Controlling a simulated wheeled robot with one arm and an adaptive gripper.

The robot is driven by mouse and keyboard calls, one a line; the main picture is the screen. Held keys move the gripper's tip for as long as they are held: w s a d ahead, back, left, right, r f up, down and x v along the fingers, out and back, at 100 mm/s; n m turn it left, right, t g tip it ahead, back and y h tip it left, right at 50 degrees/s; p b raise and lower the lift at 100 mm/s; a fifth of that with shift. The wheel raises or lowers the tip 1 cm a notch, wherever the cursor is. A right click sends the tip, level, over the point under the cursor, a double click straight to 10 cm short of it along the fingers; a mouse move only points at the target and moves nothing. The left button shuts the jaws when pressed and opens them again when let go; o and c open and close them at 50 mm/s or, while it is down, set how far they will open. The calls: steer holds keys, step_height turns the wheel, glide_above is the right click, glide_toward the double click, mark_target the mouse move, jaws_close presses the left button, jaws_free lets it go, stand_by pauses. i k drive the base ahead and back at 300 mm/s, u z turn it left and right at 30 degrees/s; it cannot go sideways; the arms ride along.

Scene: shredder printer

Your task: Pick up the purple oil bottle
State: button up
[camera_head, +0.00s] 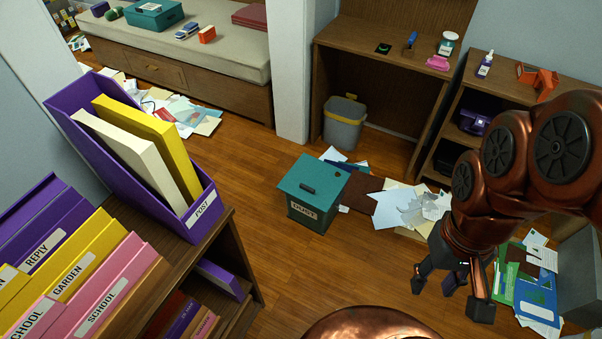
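A small bottle (485,66) with a purple body, a pale label and a thin light nozzle stands upright on top of the wooden shelf unit at the upper right. It looks like the purple oil bottle. My gripper (449,297) hangs pointing down over the floor at the lower right, with its dark fingers spread apart. Nothing shows between the fingers. The gripper is well below and in front of the bottle, not touching it. My copper arm reaches in from the right edge, and the bottle is not covered by it.
An orange object (537,78) sits right of the bottle; a pink item (437,63) and white jar (447,43) stand on the desk to its left. A teal "DUST" box (312,194) and scattered papers (403,208) lie on the floor.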

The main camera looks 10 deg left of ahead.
mark_target(483, 69)
steer(key=u, duration=0.25)
steer(key=k, duration=0.2)
steer(key=z, duration=0.95)
